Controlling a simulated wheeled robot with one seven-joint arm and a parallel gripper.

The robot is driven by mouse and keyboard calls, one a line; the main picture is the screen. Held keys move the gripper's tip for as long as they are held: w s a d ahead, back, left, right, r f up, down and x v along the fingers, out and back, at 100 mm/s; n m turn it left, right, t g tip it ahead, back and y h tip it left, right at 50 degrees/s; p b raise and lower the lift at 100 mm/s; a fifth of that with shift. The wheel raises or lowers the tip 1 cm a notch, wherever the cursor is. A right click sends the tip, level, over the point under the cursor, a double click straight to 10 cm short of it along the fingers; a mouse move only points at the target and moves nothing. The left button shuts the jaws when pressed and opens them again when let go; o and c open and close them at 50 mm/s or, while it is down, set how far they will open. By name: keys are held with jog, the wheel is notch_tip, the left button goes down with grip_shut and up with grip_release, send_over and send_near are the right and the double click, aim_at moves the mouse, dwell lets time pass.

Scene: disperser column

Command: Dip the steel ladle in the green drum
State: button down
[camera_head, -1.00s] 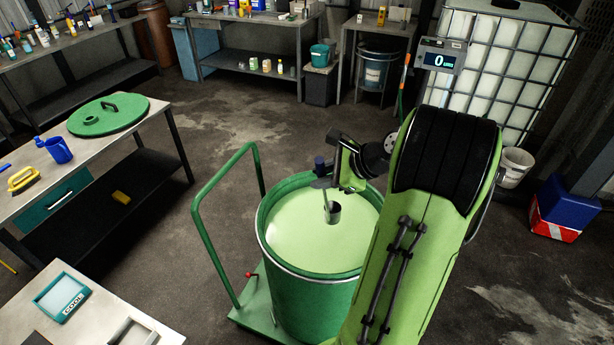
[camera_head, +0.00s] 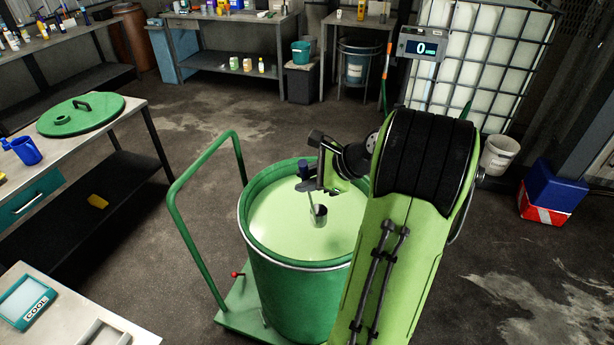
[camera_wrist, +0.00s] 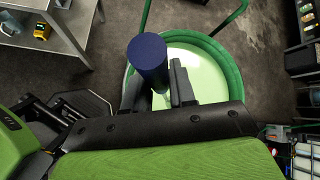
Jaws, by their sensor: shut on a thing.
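The green drum (camera_head: 300,290) stands open on a green trolley, filled with pale green liquid (camera_head: 285,228). The steel ladle (camera_head: 319,215) has its small cup at the middle of the drum's opening, at or just over the liquid; I cannot tell how deep it sits. My gripper (camera_head: 308,186) is above the drum, shut on the ladle's handle. The handle's dark blue end (camera_wrist: 148,62) stands between the two fingers in the wrist view, over the drum's rim (camera_wrist: 236,70). The cup is hidden in the wrist view.
The trolley's green handle rail (camera_head: 205,165) rises left of the drum. A bench (camera_head: 140,150) with a green lid (camera_head: 80,115) stands at left. A caged white tank (camera_head: 480,60) and a white bucket (camera_head: 499,155) are at right. Floor between is clear.

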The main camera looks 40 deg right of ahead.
notch_tip(320, 180, down, 7)
jog(key=b, duration=0.3)
dwell(0.4)
notch_tip(320, 180, down, 9)
jog(key=b, duration=0.5)
jog(key=shift+r, duration=0.2)
dwell(1.2)
jog(key=shift+r, duration=0.1)
dwell(0.4)
jog(key=shift+r+p, duration=10.35)
jog(key=shift+r, duration=0.05)
jog(key=shift+f, duration=0.1)
